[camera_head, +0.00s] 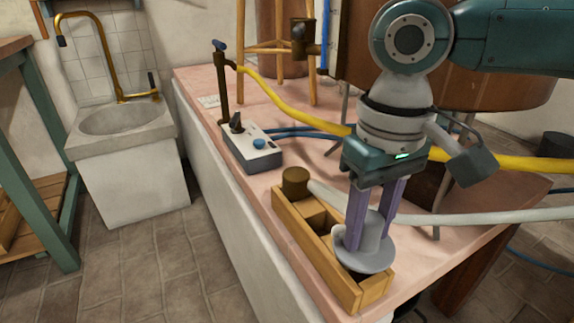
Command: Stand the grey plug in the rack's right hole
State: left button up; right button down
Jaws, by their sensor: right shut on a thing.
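The wooden rack (312,250) lies along the front edge of the pink bench. A brown cork-like plug (295,181) stands at its far end, and an open hole shows beside that plug. My right gripper (366,232) points down over the near end of the rack, its purple fingers shut on the grey plug (376,258). The plug's wide round flange covers much of the near, right-hand end of the rack and hides the hole there. I cannot tell whether the plug's lower part is inside the hole or above it. My left gripper is out of view.
A pale hose (470,217) crosses the bench behind the gripper, and a yellow hose (292,103) runs farther back. A large copper vessel (490,92) stands behind my right arm.

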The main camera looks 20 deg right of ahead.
aim_at(364, 243)
dwell(0.4)
jog(key=shift+f, duration=0.5)
dwell(0.4)
jog(key=shift+f, duration=0.3)
dwell(0.6)
jog(key=shift+f, duration=0.45)
dwell(0.6)
jog(key=shift+p, duration=0.3)
jog(key=shift+f, duration=0.2)
dwell(0.5)
dwell(0.5)
jog(key=shift+f, duration=0.2)
